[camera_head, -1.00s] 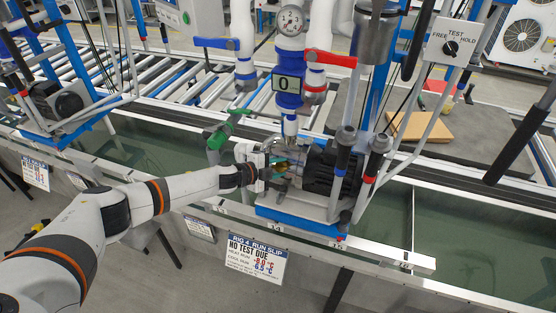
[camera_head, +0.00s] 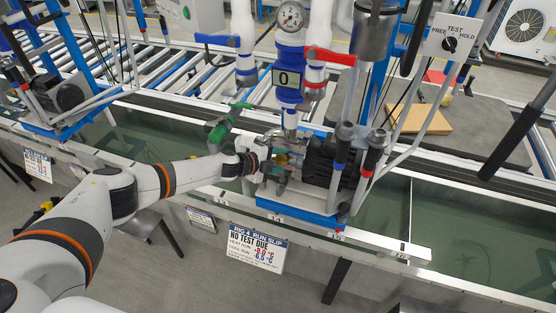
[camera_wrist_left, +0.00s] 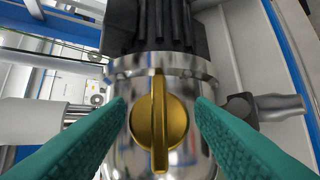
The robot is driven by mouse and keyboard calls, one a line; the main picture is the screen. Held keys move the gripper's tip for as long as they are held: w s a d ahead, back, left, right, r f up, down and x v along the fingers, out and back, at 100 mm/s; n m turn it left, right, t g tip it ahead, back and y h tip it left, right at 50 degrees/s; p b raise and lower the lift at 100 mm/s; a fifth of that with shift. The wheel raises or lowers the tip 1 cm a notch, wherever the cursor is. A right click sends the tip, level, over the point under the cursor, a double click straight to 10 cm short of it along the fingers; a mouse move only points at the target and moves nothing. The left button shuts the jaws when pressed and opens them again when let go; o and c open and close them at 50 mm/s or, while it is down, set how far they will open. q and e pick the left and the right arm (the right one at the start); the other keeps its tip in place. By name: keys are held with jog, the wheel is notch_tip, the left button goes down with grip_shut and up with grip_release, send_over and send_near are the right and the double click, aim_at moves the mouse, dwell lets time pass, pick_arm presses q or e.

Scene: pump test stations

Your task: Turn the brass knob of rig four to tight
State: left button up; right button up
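Rig four's pump stands in the middle of the head view, with a dark ribbed motor (camera_head: 322,160) and a shiny metal housing. The brass knob (camera_wrist_left: 159,121) is on that housing, its raised bar upright in the left wrist view. In the head view the knob (camera_head: 281,159) is a small yellow patch, partly hidden. My left gripper (camera_wrist_left: 160,112) has green fingers, one on each side of the knob, with a visible gap on both sides. It is open and holds nothing. In the head view my left gripper (camera_head: 268,160) reaches in from the left. My right gripper is not in view.
Above the pump are a gauge (camera_head: 290,15), a red lever (camera_head: 330,56) and a display reading 0 (camera_head: 286,78). The run slip (camera_head: 256,250) hangs in front. Water troughs lie on both sides.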

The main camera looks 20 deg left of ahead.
pick_arm(q)
jog(key=shift+o, duration=0.5)
jog(key=shift+s+a+r, duration=0.1)
jog(key=shift+s+a, duration=0.05)
jog(key=v, duration=1.1)
jog(key=shift+s+r, duration=0.15)
jog(key=shift+s, duration=0.05)
